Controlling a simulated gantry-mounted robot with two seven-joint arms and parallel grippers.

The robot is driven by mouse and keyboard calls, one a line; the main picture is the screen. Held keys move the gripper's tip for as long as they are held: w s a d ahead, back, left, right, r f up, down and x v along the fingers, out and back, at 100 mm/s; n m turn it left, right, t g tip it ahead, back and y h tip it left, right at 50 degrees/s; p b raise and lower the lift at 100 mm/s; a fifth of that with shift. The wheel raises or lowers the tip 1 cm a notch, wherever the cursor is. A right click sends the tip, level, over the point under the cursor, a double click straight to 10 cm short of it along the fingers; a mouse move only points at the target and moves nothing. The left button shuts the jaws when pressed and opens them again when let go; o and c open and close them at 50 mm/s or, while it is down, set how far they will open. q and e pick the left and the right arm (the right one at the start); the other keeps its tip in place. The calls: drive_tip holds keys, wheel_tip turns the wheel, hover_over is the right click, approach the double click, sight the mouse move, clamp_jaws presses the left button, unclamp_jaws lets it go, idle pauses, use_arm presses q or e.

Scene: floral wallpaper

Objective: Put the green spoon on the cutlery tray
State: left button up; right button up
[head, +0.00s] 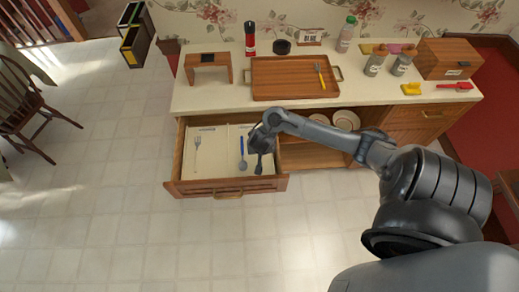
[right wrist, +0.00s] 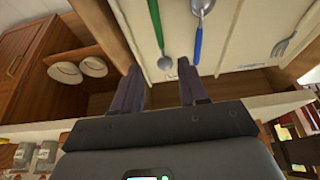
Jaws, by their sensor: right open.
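The green spoon (right wrist: 156,22) lies in the open drawer in the right wrist view, its metal bowl toward my gripper. In the head view my right gripper covers it. My right gripper (head: 259,165) is over the right part of the drawer, pointing down. In the right wrist view its two fingers (right wrist: 160,88) are apart with nothing between them, and the spoon's bowl lies just beyond the fingertips. A wooden tray with handles (head: 285,86) stands on the counter and holds a yellow-handled fork (head: 321,78). My left gripper is not in view.
A blue spoon (head: 242,155) and a fork (head: 197,153) lie in the drawer (head: 228,186) too. Stacked plates (head: 346,119) stand on the shelf right of it. A small wooden stand (head: 208,60), bottles and a wooden box (head: 449,58) flank the tray on the counter.

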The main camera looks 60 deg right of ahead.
drive_tip(key=a+n, duration=0.1)
drive_tip(key=a, duration=0.1)
drive_tip(key=a+n, duration=0.1)
drive_tip(key=a, duration=0.2)
drive_tip(key=a+n+t, duration=0.1)
drive_tip(key=a, duration=0.2)
drive_tip(key=shift+s+a+f+n+y, duration=0.2)
drive_tip(key=shift+s+n+y, duration=0.1)
drive_tip(key=shift+s+y, duration=0.1)
drive_tip(key=s+a+r+n+y, duration=0.1)
drive_tip(key=s+a+r+n, duration=0.3)
drive_tip(key=a, duration=0.3)
drive_tip(key=s+a+r+n+y, duration=0.2)
drive_tip(key=s+a+r+n, duration=0.3)
drive_tip(key=s+a, duration=0.2)
drive_tip(key=shift+a+r+n, duration=0.3)
